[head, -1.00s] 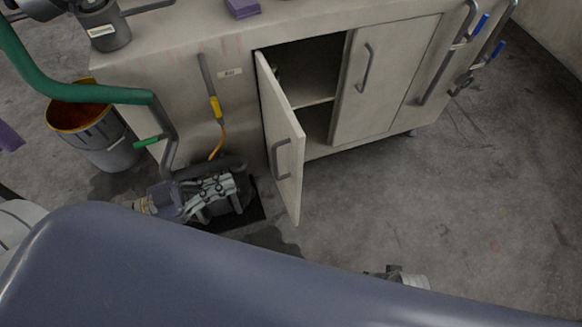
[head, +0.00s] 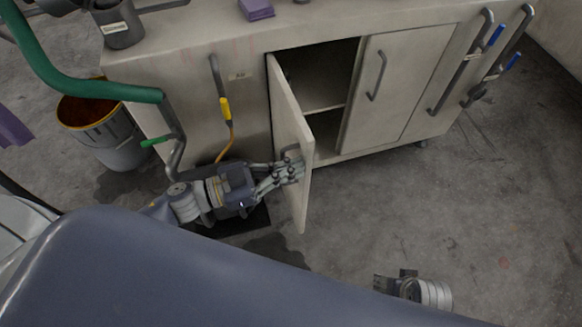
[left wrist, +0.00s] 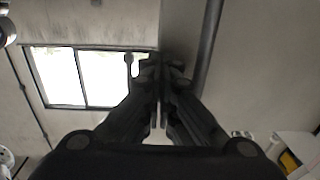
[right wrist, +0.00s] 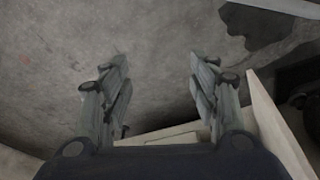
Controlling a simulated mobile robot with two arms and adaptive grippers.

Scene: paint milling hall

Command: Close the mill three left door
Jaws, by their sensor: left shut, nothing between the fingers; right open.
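The left door (head: 288,125) of the pale cabinet stands open, swung out toward me. My left gripper (head: 292,168) is at the door's outer face and covers its handle in the head view. In the left wrist view its fingers (left wrist: 160,75) are shut with nothing between them, beside a dark bar (left wrist: 208,45); whether they touch the door is unclear. My right gripper (right wrist: 160,80) is open and empty above the floor. In the head view only part of it (head: 395,283) shows low, to the right of the door.
The neighbouring door (head: 380,95) is closed and has a grey handle. The dark cabinet interior (head: 320,75) shows beside the open door. A bucket (head: 105,130), a green pipe (head: 80,88) and a yellow-handled lever (head: 225,108) are on the left. The floor (head: 430,215) at right is clear.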

